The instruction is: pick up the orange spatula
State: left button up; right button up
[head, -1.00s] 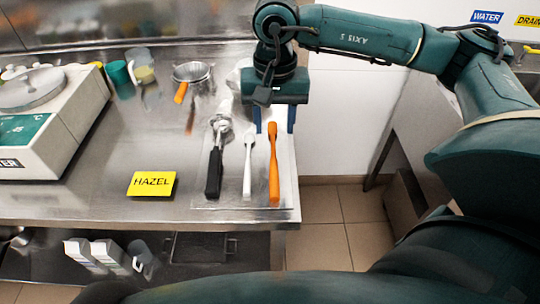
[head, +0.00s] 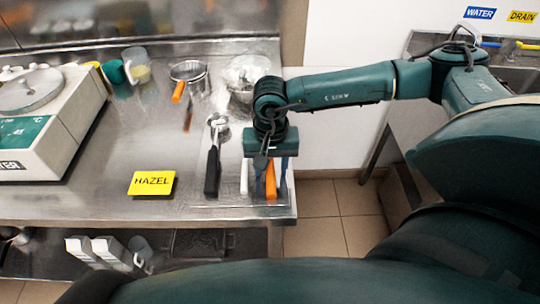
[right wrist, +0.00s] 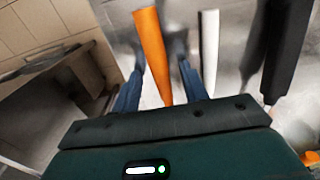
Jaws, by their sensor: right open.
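The orange spatula (head: 271,184) lies on a clear tray at the counter's right front, its handle toward me. My right gripper (head: 270,178) is above it, pointing down and open, and hides much of it in the head view. In the right wrist view the spatula's orange handle (right wrist: 151,45) passes between the two blue fingers of the gripper (right wrist: 158,58), nearer the left one. Whether the fingers reach down beside the handle I cannot tell. My left gripper is not in view.
Left of the spatula lie a white-handled tool (head: 244,178) and a black-handled scoop (head: 212,170). In the right wrist view the white handle (right wrist: 209,50) is just outside the right finger. A yellow HAZEL card (head: 152,184) lies further left. The counter's right edge is close.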

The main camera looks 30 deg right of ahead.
grip_shut()
dwell(0.4)
